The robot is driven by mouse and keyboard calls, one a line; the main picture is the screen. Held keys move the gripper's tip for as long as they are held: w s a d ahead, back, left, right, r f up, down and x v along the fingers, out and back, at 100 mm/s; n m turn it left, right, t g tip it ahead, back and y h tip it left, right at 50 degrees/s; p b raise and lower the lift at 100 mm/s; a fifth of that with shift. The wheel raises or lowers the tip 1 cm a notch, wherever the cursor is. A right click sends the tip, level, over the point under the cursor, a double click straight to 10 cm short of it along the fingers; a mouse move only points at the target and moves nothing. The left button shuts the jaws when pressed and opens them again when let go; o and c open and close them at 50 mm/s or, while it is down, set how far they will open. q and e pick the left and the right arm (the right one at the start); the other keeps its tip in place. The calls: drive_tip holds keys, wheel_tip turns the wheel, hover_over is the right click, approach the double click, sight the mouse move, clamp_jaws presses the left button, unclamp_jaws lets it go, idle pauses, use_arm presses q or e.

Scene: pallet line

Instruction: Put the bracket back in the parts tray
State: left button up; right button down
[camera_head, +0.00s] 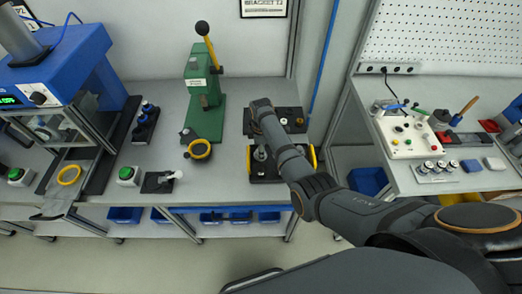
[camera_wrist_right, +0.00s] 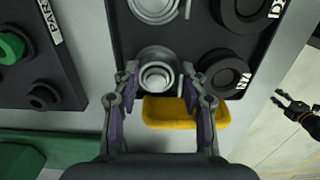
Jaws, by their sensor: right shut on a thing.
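My right gripper (camera_wrist_right: 157,84) is shut on a round, stepped silver part (camera_wrist_right: 156,75), at the yellow-handle end of a dark tray (camera_wrist_right: 137,42). I cannot tell whether this part is the bracket, or whether it touches the tray. In the head view my right arm hides the gripper; the tray's yellow handle (camera_head: 249,160) shows beside the arm. A second dark tray (camera_wrist_right: 70,72), with a label starting "PAR", lies just behind and holds a green part (camera_wrist_right: 11,47). My left gripper (camera_wrist_right: 297,110) appears small over the floor, its fingers apart.
Black rings (camera_wrist_right: 224,73) and another silver part (camera_wrist_right: 155,6) sit in the tray by my gripper. A green press (camera_head: 204,105) stands left of the trays. A blue machine (camera_head: 65,65) is farther left. A second bench (camera_head: 440,185) stands at the right.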

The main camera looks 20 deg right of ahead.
drive_tip(key=c, duration=0.7)
unclamp_jaws()
drive_tip(key=shift+w+f, duration=0.1)
drive_tip(key=shift+w, duration=0.05)
drive_tip(key=shift+c, duration=0.2)
drive_tip(key=shift+r, duration=0.55)
use_arm(q)
drive_tip(key=shift+s+f+b, duration=0.3)
drive_tip(key=shift+f+b, duration=0.15)
drive_tip(key=shift+f, duration=0.1)
use_arm(e)
wheel_tip(320, 180, up, 11)
drive_tip(key=shift+r, duration=0.2)
use_arm(q)
drive_tip(key=shift+s, duration=0.1)
